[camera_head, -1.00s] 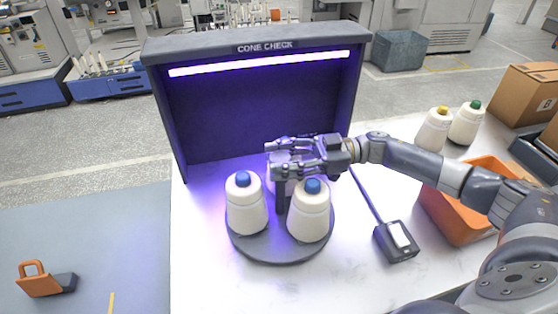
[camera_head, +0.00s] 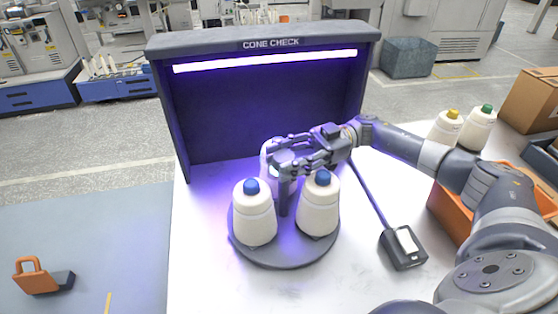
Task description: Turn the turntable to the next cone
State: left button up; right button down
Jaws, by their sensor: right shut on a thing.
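The round grey turntable (camera_head: 285,253) sits on the white table in front of the cone check booth. Two white cones with blue tips stand upright on its near side, a left cone (camera_head: 254,216) and a right cone (camera_head: 319,207). A third white cone (camera_head: 267,158) stands at the back, partly hidden by my right gripper. A dark upright post (camera_head: 284,197) rises between the cones. My right gripper (camera_head: 284,160) is shut on the top of this post, its fingers hiding the grip. My left gripper is not in view.
The booth (camera_head: 250,110) with a lit lamp closes off the back. A dark boxed device (camera_head: 403,249) lies right of the turntable. An orange bin (camera_head: 450,210) and cones with yellow (camera_head: 444,130) and green tips (camera_head: 476,128) are farther right. The table's left front is clear.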

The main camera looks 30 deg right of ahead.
jog(key=shift+w+r, duration=0.15)
jog(key=shift+r, duration=0.15)
jog(key=c, duration=1.2)
grip_release()
jog(key=shift+f, duration=0.2)
notch_tip(320, 180, up, 10)
jog(key=shift+r, duration=0.1)
